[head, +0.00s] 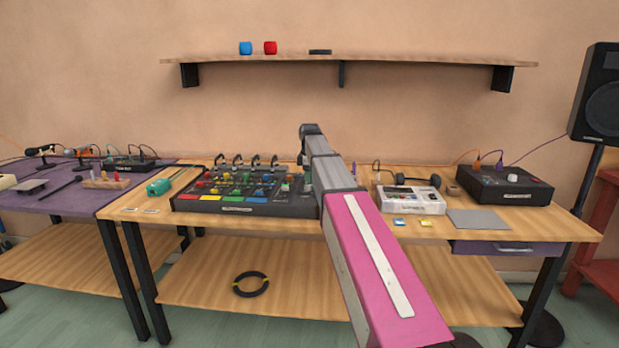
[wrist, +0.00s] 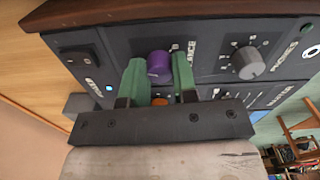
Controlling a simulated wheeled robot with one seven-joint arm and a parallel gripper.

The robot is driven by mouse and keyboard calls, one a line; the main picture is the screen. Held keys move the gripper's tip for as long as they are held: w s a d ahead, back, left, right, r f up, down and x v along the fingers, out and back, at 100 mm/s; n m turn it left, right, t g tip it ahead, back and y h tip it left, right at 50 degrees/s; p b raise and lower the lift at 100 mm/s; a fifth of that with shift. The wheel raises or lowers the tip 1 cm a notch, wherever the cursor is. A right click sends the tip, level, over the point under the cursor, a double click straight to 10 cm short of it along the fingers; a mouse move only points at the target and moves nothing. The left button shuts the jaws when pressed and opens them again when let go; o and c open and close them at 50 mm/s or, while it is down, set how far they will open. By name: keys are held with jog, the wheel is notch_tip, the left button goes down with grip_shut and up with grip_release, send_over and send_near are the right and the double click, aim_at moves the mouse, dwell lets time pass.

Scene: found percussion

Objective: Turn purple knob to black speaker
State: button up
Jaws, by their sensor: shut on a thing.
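The purple knob (wrist: 158,64) sits on a dark front panel (wrist: 210,62) in the wrist view, with partly covered lettering beside it. My gripper (wrist: 159,72) has its two green fingers on either side of the knob and is shut on it. Which way the knob points cannot be told. A large black speaker (head: 601,95) stands on a pole at the far right of the head view. In the head view my arm hides the gripper, and the purple knob does not show.
On the panel are a grey knob (wrist: 247,62), a black switch (wrist: 82,58) with a blue light, and an orange part (wrist: 160,101) below the fingers. The table holds a black mixer (head: 240,207), a white device (head: 408,201) and a black box (head: 505,190). A shelf (head: 420,62) hangs above.

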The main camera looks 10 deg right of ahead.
jog(key=m, duration=0.5)
jog(key=shift+m, duration=0.3)
jog(key=m, duration=1.2)
jog(key=shift+m, duration=0.3)
jog(key=m, duration=0.5)
jog(key=shift+m, duration=0.3)
jog(key=o, duration=0.9)
